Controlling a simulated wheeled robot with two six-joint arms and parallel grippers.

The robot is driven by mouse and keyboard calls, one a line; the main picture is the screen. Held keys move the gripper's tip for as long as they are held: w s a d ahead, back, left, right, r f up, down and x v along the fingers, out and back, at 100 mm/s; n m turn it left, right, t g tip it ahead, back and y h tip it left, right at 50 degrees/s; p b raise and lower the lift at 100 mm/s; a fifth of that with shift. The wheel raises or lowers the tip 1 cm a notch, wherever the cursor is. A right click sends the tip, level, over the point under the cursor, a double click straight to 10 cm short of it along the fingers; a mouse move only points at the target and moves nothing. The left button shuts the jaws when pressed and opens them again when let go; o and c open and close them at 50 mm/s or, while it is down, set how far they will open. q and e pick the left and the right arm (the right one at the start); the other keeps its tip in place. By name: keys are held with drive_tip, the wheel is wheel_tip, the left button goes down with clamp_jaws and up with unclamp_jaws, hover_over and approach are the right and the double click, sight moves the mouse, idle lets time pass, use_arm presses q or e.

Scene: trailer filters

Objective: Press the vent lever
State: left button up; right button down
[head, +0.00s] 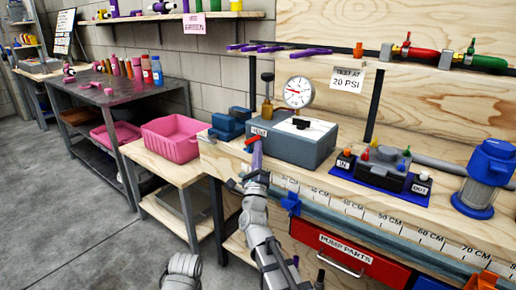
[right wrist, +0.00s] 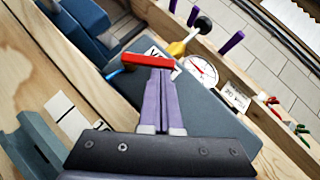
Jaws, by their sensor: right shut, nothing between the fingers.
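The vent lever is a small red bar (head: 252,140) at the front left of a grey box (head: 300,148), beside a white label (head: 259,132). My right gripper (head: 257,148) is at the lever, its purple fingers shut and empty. In the right wrist view the red lever (right wrist: 145,59) lies across just beyond the shut fingertips (right wrist: 161,72). They look very close or touching; I cannot tell which. The label is partly hidden behind the lever. A round white gauge (head: 299,92) stands above the box. My left gripper is not in view.
Blue blocks (head: 230,122) stand left of the grey box. A blue tray (head: 366,176) with a dark fitting is to its right. A ruler strip (head: 345,205) runs along the bench front. A pink bin (head: 172,138) sits on the lower table at left.

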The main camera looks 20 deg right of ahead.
use_arm(q)
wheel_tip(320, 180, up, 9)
drive_tip(key=p, duration=0.8)
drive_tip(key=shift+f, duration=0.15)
use_arm(e)
drive_tip(key=r+n+y, duration=0.1)
drive_tip(key=n, duration=0.1)
drive_tip(key=n+g+y, duration=0.1)
drive_tip(key=n+y, duration=0.1)
drive_tip(key=r+n+g+y, duration=0.1)
drive_tip(key=n, duration=0.1)
drive_tip(key=shift+w+a+r+n+y, duration=0.2)
drive_tip(key=shift+w+r+n+y, duration=0.05)
drive_tip(key=shift+r+n+y, duration=0.1)
